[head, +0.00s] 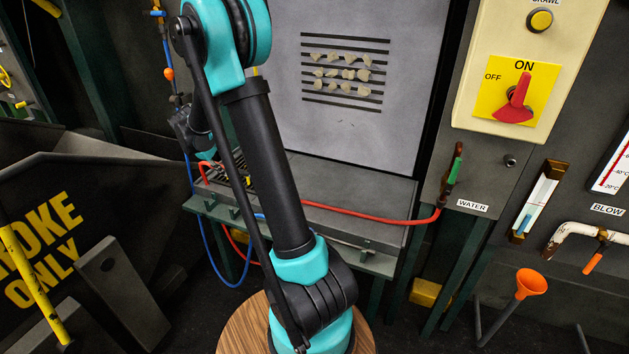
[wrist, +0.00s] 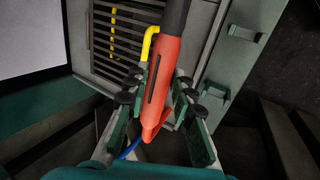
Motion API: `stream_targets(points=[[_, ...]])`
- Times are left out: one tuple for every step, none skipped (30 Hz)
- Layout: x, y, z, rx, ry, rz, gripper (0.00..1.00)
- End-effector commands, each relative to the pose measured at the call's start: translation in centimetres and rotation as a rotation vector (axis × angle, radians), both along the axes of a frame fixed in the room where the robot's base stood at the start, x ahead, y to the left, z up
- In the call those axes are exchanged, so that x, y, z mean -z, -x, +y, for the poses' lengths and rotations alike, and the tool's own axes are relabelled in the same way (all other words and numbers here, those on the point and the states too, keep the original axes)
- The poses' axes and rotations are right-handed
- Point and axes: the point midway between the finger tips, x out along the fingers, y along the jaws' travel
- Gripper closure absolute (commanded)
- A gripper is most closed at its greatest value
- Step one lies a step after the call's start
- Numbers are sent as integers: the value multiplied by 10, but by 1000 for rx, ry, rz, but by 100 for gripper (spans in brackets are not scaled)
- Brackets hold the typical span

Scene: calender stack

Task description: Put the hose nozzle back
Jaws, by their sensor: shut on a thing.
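The hose nozzle (wrist: 162,80) shows in the wrist view as a red-orange body with a dark barrel at the top. A bent yellow tube lies against its left side and a blue hose shows below it. My gripper (wrist: 160,92) is shut on the nozzle, with a green finger on each side of it. In the head view my gripper is small and partly hidden behind my arm, near the left end of the grey shelf (head: 350,200). I cannot make out the nozzle clearly there. A red hose (head: 375,221) and a blue hose (head: 213,262) run near that end.
A grey panel (head: 360,130) with slots stands behind the shelf. A control box (head: 495,85) with a red switch (head: 516,104) is at right. A dark bin (head: 90,185) is at left. A slatted grate (wrist: 122,40) lies beyond the nozzle.

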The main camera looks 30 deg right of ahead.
Motion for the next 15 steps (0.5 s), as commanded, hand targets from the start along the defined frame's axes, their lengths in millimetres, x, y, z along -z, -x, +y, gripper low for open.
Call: stream_targets(points=[[1, 2, 3, -1, 0, 0, 100], [2, 3, 5, -1, 0, 0, 100], [3, 5, 7, 0, 0, 0, 100], [4, 6, 9, 0, 0, 0, 100], [5, 7, 10, -1, 0, 0, 100], [6, 9, 12, -1, 0, 0, 100], [6, 10, 14, -1, 0, 0, 100], [7, 11, 16, -2, 1, 1, 100], [8, 13, 18, -1, 0, 0, 100], [9, 14, 20, -1, 0, 0, 100], [10, 15, 21, -1, 0, 0, 100], [11, 17, 23, 0, 0, 0, 100], [12, 18, 25, 0, 0, 0, 100], [12, 19, 26, 0, 0, 0, 100], [13, 21, 29, -1, 0, 0, 100]])
